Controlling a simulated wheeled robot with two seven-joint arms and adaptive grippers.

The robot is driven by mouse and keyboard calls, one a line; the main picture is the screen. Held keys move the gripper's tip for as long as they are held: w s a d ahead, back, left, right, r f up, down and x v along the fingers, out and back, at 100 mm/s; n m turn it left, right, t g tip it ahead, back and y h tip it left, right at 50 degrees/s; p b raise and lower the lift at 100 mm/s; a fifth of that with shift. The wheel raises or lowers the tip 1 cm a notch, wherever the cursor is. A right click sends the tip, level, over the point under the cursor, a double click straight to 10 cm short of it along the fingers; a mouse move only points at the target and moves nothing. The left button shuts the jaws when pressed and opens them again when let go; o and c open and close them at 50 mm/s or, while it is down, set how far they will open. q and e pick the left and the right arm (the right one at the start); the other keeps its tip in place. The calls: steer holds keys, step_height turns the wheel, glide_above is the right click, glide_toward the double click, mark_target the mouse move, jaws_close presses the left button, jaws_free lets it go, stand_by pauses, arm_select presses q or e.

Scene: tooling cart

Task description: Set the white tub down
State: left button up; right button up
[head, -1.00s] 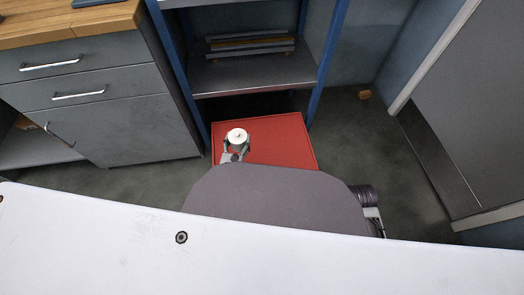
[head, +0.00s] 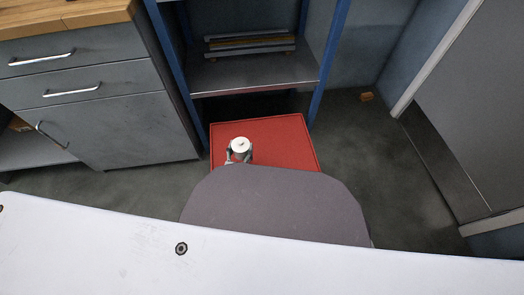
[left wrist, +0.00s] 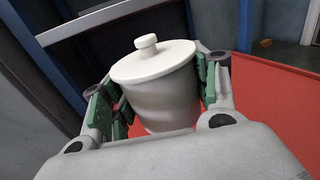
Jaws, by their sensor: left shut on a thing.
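The white tub (head: 240,145) has a round lid with a knob and shows over the red top of the cart near its left side in the head view. My left gripper (head: 239,154) is shut on the tub, one finger on each side. In the left wrist view the tub (left wrist: 160,90) stands roughly upright between the green finger pads of the left gripper (left wrist: 158,95). The red cart top (head: 285,140) lies beneath it. I cannot tell whether the tub's base touches it. My right gripper is not in view.
A shelf rack with blue posts (head: 322,70) stands just behind the red top, with flat bars (head: 248,43) on its shelf. A grey drawer cabinet (head: 90,110) is at the left. The red top is clear right of the tub.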

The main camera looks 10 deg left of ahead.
mark_target(242, 157)
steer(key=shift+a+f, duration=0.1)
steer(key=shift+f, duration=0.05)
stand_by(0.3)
